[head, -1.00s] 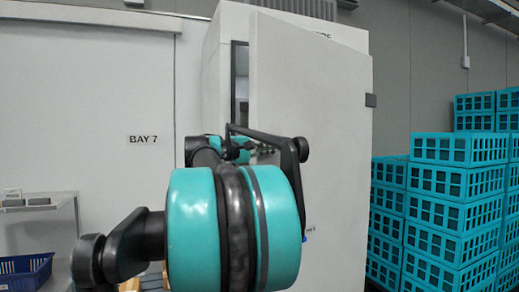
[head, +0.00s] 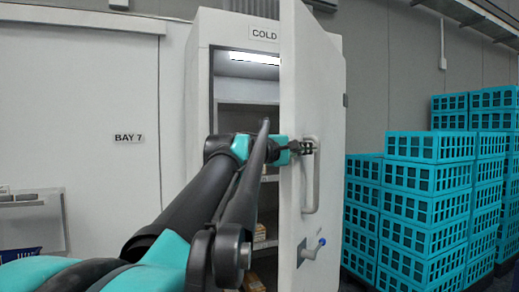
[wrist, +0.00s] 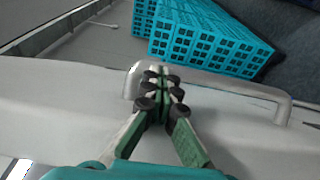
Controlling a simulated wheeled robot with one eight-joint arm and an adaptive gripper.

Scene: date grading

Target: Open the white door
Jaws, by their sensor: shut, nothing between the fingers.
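The white door (head: 302,60) of the cold cabinet stands partly open, seen nearly edge-on in the head view. It also fills the lower part of the wrist view (wrist: 50,105). Its long pale handle (head: 310,185) runs upright on the outer face; in the wrist view the handle (wrist: 235,88) crosses behind the fingers. My gripper (head: 307,147) is at the upper end of the handle, and its fingers (wrist: 162,88) are closed together with nothing between them. I cannot tell whether they touch the handle.
The open gap shows a lit interior with shelves (head: 248,104) and several small boxes. Stacked teal crates (head: 430,178) stand right of the door; they also show in the wrist view (wrist: 205,40). A wall marked BAY 7 (head: 128,137) is on the left.

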